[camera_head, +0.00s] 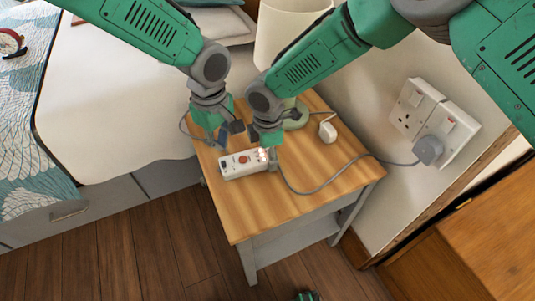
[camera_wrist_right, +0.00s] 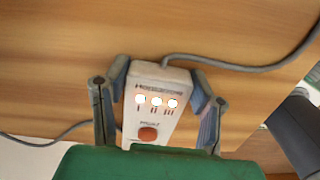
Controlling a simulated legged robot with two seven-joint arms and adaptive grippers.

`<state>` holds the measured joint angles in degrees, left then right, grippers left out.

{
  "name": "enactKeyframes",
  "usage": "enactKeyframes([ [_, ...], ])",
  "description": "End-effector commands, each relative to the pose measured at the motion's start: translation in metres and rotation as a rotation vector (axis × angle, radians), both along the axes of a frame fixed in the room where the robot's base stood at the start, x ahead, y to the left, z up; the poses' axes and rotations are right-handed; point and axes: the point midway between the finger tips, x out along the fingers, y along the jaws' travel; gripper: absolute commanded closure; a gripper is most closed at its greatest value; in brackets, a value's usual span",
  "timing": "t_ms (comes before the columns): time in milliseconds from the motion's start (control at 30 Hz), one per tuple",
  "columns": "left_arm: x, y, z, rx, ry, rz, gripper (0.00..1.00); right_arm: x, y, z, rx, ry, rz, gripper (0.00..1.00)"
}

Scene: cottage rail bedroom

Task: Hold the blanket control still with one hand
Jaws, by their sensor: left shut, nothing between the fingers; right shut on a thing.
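The blanket control (camera_head: 240,164) is a white box with a red-orange button and lit lamps, lying on the wooden bedside table (camera_head: 280,205). In the right wrist view the control (camera_wrist_right: 152,115) sits between the two fingers, with three glowing lamps and the round button facing up. My right gripper (camera_head: 269,158) is shut on the end of the control near its lamps, where the cable leaves. My left gripper (camera_head: 222,138) is shut and empty, just behind the control and above the tabletop. Whether it touches the control cannot be told.
A grey cable (camera_head: 325,187) runs from the control to a plug (camera_head: 428,150) in the wall socket (camera_head: 410,112). A small white object (camera_head: 327,132) and a lamp (camera_head: 285,30) stand on the table. The bed (camera_head: 110,95) is at left. The table's front is clear.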

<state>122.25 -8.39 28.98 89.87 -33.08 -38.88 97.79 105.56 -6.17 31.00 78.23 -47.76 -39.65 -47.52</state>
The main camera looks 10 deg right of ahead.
Motion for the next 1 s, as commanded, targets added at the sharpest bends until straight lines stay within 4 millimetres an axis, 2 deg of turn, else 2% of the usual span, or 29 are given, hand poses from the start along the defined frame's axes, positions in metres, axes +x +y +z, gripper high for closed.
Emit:
enactKeyframes([
  [200,0.000,0.000,0.001,0.000,0.000,-0.001,1.00,0.000,0.000,0.000,0.000,0.000,0.000,0.83],
  [233,0.000,0.000,0.001,0.000,0.000,-0.001,1.00,0.000,0.000,0.000,0.000,0.000,0.000,0.42],
  [300,0.000,0.000,0.000,0.000,0.000,-0.001,1.00,0.000,0.000,0.000,0.000,0.000,0.000,0.25],
  [667,0.000,0.000,0.000,0.001,-0.001,-0.001,1.00,0.001,0.000,0.004,0.000,-0.001,0.000,0.25],
  [767,0.000,0.000,0.000,0.001,-0.001,-0.001,1.00,0.002,0.000,0.016,0.000,-0.003,0.000,0.25],
  [1000,0.000,0.000,0.001,0.001,-0.001,-0.001,1.00,0.001,0.000,0.066,0.001,-0.004,0.001,0.25],
])
